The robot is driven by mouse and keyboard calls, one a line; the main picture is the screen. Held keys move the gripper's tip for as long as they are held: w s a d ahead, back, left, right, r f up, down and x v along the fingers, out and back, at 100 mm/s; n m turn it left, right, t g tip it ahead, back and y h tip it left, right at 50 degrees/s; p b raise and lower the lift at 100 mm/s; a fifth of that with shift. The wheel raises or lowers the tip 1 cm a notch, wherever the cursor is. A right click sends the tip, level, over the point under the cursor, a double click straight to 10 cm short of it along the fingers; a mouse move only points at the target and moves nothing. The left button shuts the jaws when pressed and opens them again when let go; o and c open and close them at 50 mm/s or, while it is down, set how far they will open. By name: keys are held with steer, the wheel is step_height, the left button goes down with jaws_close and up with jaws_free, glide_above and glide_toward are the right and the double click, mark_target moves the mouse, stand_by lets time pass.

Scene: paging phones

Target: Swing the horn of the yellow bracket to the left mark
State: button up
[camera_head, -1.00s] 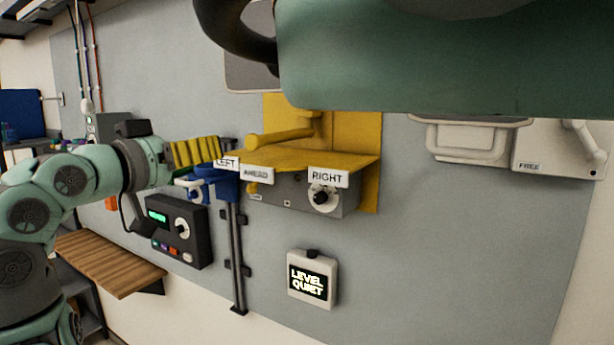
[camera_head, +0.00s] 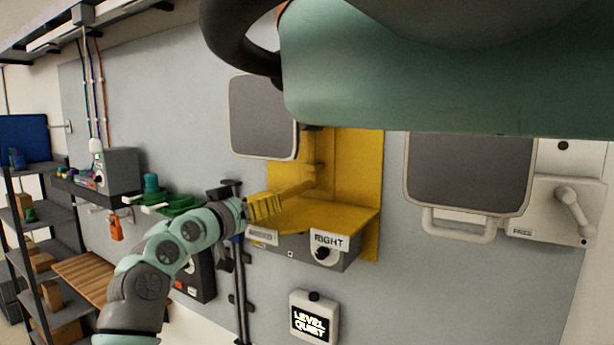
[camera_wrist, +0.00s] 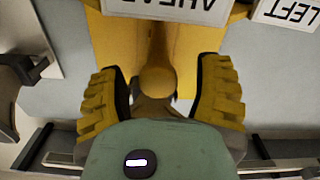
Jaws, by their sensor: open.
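The yellow bracket (camera_head: 352,160) is fixed to the grey wall panel. Its yellow horn (camera_head: 298,190) sticks out above the bracket's shelf. In the wrist view the horn's rounded end (camera_wrist: 157,82) lies between my fingers, in line with the upside-down AHEAD label (camera_wrist: 165,8). The LEFT label (camera_wrist: 285,12) is at the top right there; in the head view it is hidden behind my gripper. The AHEAD label (camera_head: 262,236) and RIGHT label (camera_head: 328,242) show on the shelf edge. My gripper (camera_head: 268,205) is open, its yellow ribbed fingers either side of the horn's end.
A level box (camera_head: 314,316) reading LEVEL QUIET hangs below the bracket. A grey screen (camera_head: 263,115) is at upper left of the bracket, and a white unit with a handle (camera_head: 470,226) is to the right. A dark upright rail (camera_head: 240,290) runs below my gripper.

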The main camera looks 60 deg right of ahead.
steer(key=shift+s+d+p, duration=0.1)
steer(key=shift+d+p, duration=0.2)
steer(key=shift+d, duration=0.55)
steer(key=shift+o, duration=0.3)
jaws_close()
